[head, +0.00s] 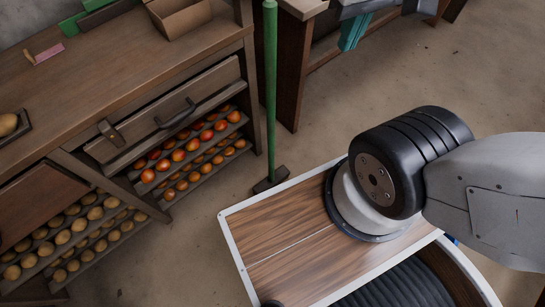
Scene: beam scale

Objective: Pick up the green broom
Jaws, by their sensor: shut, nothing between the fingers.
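The green broom (271,90) stands upright beside the wooden counter's right end. Its long green handle runs from the top of the picture down to a dark head (270,181) on the floor. My gripper (350,35), with teal fingers, shows at the top, to the right of the broom handle. It is shut and empty, apart from the broom in the picture. How far it is from the handle in depth is hard to tell.
A wooden counter (120,85) with a drawer and racks of tomatoes (185,150) and potatoes (65,240) stands at left. A cardboard box (178,15) lies on it. Another wooden table (292,75) stands right behind the broom. Open floor (400,80) lies to the right.

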